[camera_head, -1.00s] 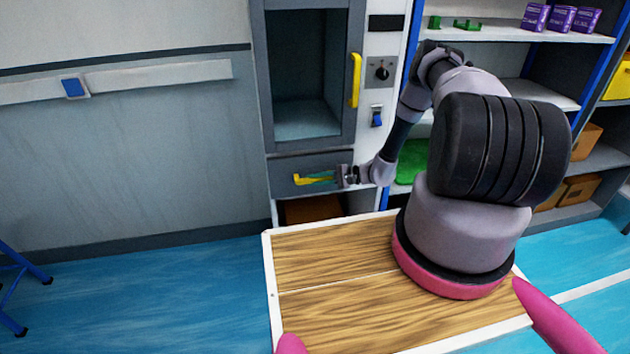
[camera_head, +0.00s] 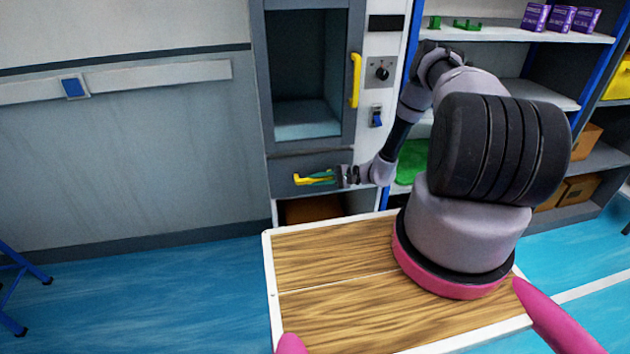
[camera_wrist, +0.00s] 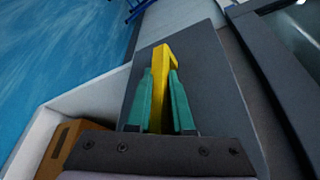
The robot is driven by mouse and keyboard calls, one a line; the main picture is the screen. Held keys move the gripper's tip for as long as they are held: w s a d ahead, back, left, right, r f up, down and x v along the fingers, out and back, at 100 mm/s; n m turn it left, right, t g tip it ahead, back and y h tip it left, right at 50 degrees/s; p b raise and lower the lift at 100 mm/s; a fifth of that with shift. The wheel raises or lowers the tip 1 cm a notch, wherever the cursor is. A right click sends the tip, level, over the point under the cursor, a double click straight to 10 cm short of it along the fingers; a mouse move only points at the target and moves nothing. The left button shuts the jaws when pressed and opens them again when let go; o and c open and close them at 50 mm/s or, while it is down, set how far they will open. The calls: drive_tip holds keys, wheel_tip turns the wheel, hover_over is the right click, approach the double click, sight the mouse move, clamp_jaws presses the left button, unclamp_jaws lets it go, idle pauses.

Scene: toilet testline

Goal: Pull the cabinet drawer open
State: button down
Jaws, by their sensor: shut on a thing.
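The cabinet drawer (camera_head: 281,171) is a dark grey panel below the cabinet's open upper compartment. It carries a yellow handle (camera_head: 299,179). My gripper (camera_head: 320,178) reaches in from the right, with its green fingers at the handle. In the wrist view, the fingers of my gripper (camera_wrist: 160,88) are closed on either side of the yellow handle (camera_wrist: 164,57), against the grey drawer front (camera_wrist: 207,75). The drawer looks flush or nearly flush with the cabinet; I cannot tell of a small gap. The fingers hide part of the handle.
The upper compartment (camera_head: 305,115) has a yellow upright handle (camera_head: 355,80) at its right. A brown box (camera_head: 312,209) sits below the drawer, and also shows in the wrist view (camera_wrist: 62,140). Shelves (camera_head: 520,33) stand at the right. Blue floor (camera_head: 160,295) at the left is mostly clear.

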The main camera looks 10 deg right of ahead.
idle(0.3)
drive_tip(key=s, duration=2)
drive_tip(key=shift+s, duration=0.15)
drive_tip(key=c, duration=0.8)
unclamp_jaws()
drive_tip(key=shift+d, duration=0.15)
drive_tip(key=v, duration=1)
drive_tip(key=shift+d, duration=0.3)
drive_tip(key=shift+s+r, duration=0.1)
drive_tip(key=shift+s, duration=0.05)
